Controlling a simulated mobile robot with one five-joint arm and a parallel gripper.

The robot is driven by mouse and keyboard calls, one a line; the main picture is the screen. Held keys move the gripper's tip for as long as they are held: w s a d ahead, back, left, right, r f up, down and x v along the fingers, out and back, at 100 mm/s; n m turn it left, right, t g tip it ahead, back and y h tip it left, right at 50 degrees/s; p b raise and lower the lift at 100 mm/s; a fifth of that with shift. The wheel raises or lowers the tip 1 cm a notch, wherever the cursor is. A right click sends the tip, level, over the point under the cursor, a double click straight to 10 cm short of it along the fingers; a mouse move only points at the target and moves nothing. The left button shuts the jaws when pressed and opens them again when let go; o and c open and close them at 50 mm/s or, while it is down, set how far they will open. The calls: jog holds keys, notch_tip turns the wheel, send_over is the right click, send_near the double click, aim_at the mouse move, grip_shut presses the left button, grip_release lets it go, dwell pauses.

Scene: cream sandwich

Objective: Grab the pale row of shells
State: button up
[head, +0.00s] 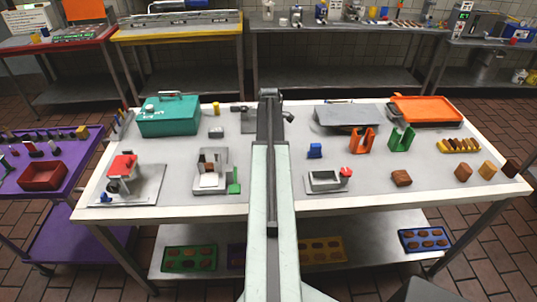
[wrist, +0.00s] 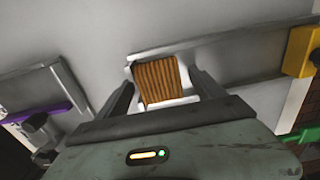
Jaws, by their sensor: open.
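In the wrist view a ridged, orange-brown row of thin shells (wrist: 156,80) stands in a grey channel, between and just beyond the fingers of my gripper (wrist: 163,80). The gripper is open, with a finger on either side of the row. I cannot tell whether the fingers touch it. The gripper's fingers are not clear there.
A yellow block (wrist: 299,52) stands right of the row in the wrist view, with a purple strip (wrist: 38,113) at left. On the table stand a teal box (head: 168,115), an orange tray (head: 425,110) and brown blocks (head: 401,178). The front middle right is partly clear.

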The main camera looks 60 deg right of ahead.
jog(key=c, duration=1.5)
jog(key=shift+o, duration=0.2)
jog(key=shift+r, duration=0.15)
